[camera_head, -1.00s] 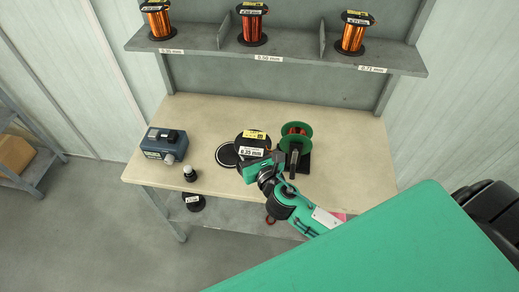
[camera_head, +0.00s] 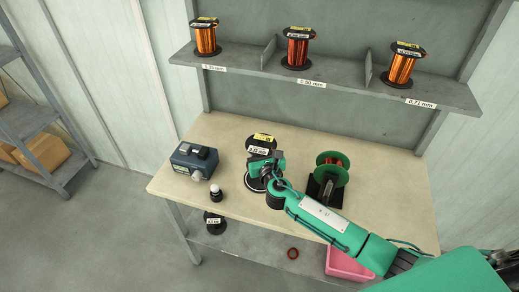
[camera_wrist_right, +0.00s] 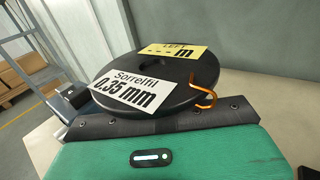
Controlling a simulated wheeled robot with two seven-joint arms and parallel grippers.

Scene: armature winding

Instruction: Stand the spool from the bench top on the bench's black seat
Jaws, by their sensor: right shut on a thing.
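The spool (camera_head: 261,143) has black flanges, a white 0.35 mm label and a yellow tag. My right gripper (camera_head: 266,163) is shut on it, holding it upright over the bench. In the right wrist view the spool's top flange (camera_wrist_right: 160,85) shows above the gripper, with a copper wire end (camera_wrist_right: 206,97) sticking out. The round black seat (camera_head: 254,184) with a pale ring lies on the bench top (camera_head: 215,140), partly hidden below the spool and gripper. I cannot tell whether the spool touches it. My left gripper is out of view.
A green-flanged winding stand (camera_head: 328,178) is right of the gripper. A blue device (camera_head: 194,160) and a small dark bottle (camera_head: 216,193) are left of the seat. A shelf (camera_head: 330,85) above holds three copper spools. A pink bin (camera_head: 347,265) is below.

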